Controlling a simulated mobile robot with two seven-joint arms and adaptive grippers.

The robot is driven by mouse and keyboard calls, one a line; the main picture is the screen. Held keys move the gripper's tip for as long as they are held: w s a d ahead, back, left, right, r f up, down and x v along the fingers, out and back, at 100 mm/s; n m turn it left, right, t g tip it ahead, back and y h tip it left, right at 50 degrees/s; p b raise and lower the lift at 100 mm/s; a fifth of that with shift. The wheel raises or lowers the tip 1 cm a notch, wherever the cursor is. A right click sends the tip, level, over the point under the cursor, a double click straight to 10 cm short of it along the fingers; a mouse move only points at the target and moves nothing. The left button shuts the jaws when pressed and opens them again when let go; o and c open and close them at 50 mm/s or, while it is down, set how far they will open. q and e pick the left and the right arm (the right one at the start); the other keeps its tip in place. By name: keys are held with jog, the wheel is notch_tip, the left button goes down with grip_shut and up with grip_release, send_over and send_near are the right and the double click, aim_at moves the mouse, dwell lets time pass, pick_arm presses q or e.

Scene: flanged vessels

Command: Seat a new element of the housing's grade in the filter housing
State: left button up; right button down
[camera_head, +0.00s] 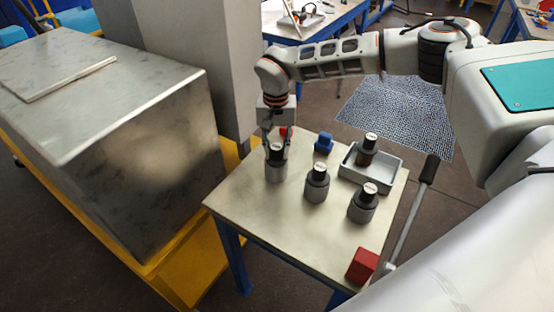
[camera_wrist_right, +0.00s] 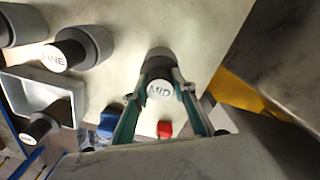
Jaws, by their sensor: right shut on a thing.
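My right gripper (camera_head: 277,152) points down at the far left part of the table and is shut on a dark element with a white cap (camera_head: 276,147). In the right wrist view this cap reads MID (camera_wrist_right: 159,89), between the two fingers. The element stands upright in or just over a grey cup (camera_head: 276,172); I cannot tell how deep. A second dark-topped element in a grey cup (camera_head: 317,188) stands in the middle; its cap reads FINE in the wrist view (camera_wrist_right: 54,57). A third such cup (camera_head: 362,208) stands nearer. I cannot tell which is the filter housing. My left gripper is not visible.
A light tray (camera_head: 387,178) holds a dark, brownish element (camera_head: 367,150). A blue block (camera_head: 324,143) and a small red thing (camera_head: 284,132) are at the back, a red block (camera_head: 362,265) at the front corner. A large metal box (camera_head: 150,140) stands left of the table.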

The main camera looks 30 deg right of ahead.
jog(key=shift+r+p, duration=0.6)
jog(key=shift+r, duration=0.2)
jog(key=shift+w+r+p, duration=0.1)
jog(key=shift+r+p, duration=0.45)
jog(key=shift+r, duration=3.2)
